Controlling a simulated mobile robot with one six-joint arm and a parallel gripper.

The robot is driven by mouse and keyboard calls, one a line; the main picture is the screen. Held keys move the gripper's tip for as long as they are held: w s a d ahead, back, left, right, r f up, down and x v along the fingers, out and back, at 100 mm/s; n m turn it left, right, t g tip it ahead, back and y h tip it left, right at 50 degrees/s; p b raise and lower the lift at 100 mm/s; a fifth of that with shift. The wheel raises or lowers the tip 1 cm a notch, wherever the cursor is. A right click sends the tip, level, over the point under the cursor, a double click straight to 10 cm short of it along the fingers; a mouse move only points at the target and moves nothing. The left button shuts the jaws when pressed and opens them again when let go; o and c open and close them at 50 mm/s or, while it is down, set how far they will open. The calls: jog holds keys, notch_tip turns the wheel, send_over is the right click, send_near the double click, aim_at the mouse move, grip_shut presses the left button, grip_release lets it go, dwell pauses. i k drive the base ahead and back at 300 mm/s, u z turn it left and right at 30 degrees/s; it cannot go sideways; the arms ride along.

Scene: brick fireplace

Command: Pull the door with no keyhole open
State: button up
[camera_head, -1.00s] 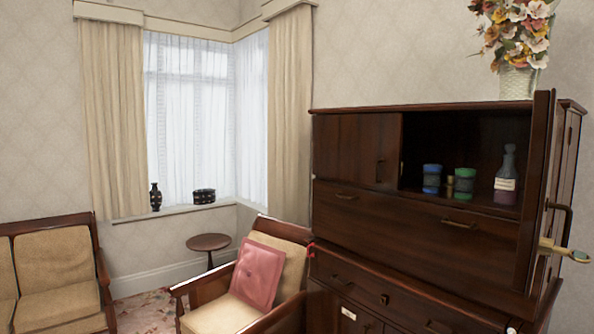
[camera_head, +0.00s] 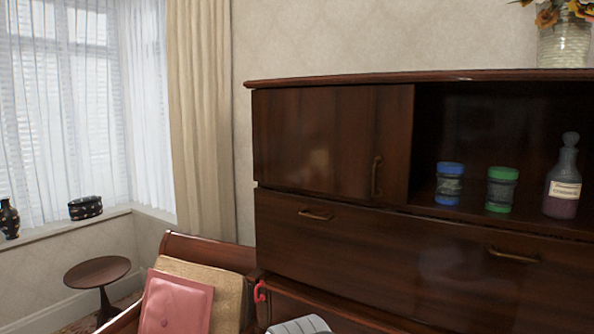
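The dark wood cabinet's upper left door (camera_head: 312,140) is shut, with a vertical brass handle (camera_head: 376,176) near its right edge. I see no keyhole on its front. To its right is an open compartment (camera_head: 440,110) with a blue-lidded jar (camera_head: 449,186), a green-lidded jar (camera_head: 501,190) and a stoppered bottle (camera_head: 563,182). The open right door is outside the picture. My gripper is not recognisable in view; only a pale grey piece (camera_head: 300,327), which I cannot identify for sure, shows at the bottom edge.
Below the door is a wide panel with brass handles (camera_head: 316,215).

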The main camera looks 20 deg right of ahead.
aim_at(355, 142)
jog(key=z, duration=0.2)
jog(key=i, duration=0.7)
jog(key=z, duration=0.5)
jog(key=k, duration=0.65)
jog(key=z, duration=0.2)
jog(key=i, duration=0.65)
jog(key=u, duration=0.15)
